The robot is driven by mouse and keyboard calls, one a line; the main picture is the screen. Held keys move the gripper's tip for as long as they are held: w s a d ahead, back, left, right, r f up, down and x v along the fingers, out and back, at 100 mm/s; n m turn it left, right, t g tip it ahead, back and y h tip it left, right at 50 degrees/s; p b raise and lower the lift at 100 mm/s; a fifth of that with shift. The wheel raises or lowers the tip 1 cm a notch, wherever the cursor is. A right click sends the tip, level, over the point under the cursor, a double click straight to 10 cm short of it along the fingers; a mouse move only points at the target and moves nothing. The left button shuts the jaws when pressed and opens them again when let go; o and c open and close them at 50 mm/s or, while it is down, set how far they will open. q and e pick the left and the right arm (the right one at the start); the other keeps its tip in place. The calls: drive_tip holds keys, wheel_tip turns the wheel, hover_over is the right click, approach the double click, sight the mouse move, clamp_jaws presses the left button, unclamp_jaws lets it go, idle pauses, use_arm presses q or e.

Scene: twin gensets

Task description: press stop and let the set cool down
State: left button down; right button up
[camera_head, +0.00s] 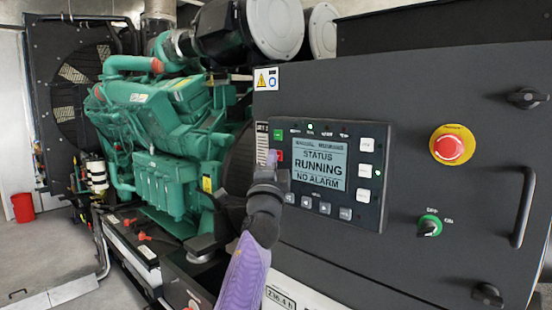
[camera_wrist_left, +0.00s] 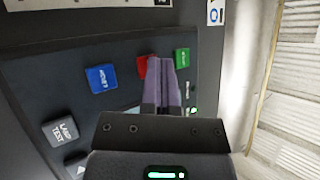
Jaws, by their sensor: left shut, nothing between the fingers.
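The genset control panel (camera_head: 370,190) has a lit screen (camera_head: 319,162) reading "STATUS RUNNING" and "NO ALARM". The red button (camera_head: 280,155) sits at the panel's left edge, below a green button (camera_head: 278,135). My left gripper (camera_head: 271,158) is shut and empty, its fingertips right by the red button. In the left wrist view the purple fingers (camera_wrist_left: 166,66) partly cover the red button (camera_wrist_left: 141,67), with the green button (camera_wrist_left: 182,58) on their other side. I cannot tell whether the fingertips touch the red button. My right gripper is not in view.
A red emergency stop (camera_head: 452,146) and a green OFF/ON switch (camera_head: 429,226) sit right of the panel. A door handle (camera_head: 523,205) sticks out farther right. The green engine (camera_head: 165,130) stands left behind the cabinet. A blue button (camera_wrist_left: 101,78) is near the red one.

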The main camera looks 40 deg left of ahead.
use_arm(q)
drive_tip(key=shift+s+r+p, duration=0.15)
drive_tip(key=shift+s+p, duration=0.35)
drive_tip(key=shift+p, duration=0.35)
drive_tip(key=shift+s, duration=0.35)
drive_tip(key=s+p, duration=0.4)
drive_tip(key=s, duration=0.2)
drive_tip(key=shift+a, duration=0.3)
